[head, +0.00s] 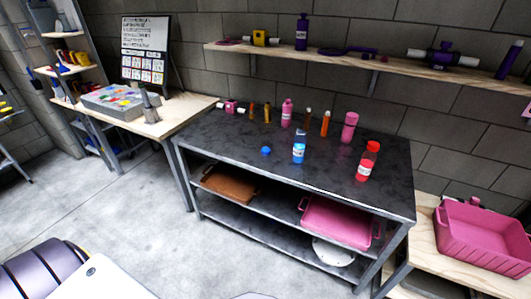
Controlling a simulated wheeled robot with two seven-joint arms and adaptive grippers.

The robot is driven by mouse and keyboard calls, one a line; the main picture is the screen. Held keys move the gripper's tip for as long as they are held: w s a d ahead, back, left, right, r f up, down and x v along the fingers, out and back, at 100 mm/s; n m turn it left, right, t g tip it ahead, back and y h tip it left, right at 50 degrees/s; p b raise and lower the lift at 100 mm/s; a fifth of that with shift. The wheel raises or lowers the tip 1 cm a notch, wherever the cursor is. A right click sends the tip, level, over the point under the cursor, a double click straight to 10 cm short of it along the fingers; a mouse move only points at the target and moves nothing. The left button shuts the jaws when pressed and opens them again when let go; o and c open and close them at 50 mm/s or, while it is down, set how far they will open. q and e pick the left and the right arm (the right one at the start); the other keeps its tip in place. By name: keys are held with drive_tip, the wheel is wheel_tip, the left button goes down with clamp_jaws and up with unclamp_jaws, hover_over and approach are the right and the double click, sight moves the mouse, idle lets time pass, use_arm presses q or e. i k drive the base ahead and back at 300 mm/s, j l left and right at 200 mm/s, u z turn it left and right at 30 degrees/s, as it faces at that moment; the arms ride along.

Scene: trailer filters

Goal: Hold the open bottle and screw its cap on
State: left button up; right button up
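A clear bottle with blue contents and a pale label (299,148) stands upright on the dark workbench (230,142). Its neck looks uncapped. A small blue cap (265,151) lies on the bench to the left of the bottle, apart from it. Another clear bottle with red contents and a red cap on top (367,163) stands to the right, near the bench's right end. Neither of my grippers is in view.
Pink bottles (287,113) (349,127) and slim orange-brown bottles (325,123) line the bench's back. The front left of the bench is clear. A pink crate (485,232) sits at right. A wall shelf (360,58) hangs above. Concrete floor (165,225) lies open in front.

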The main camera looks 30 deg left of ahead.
sight(300, 140)
drive_tip(key=i+l+u, duration=0.3)
drive_tip(key=i, duration=0.2)
drive_tip(key=i+l+u, duration=0.35)
drive_tip(key=i, duration=0.15)
drive_tip(key=j, duration=0.1)
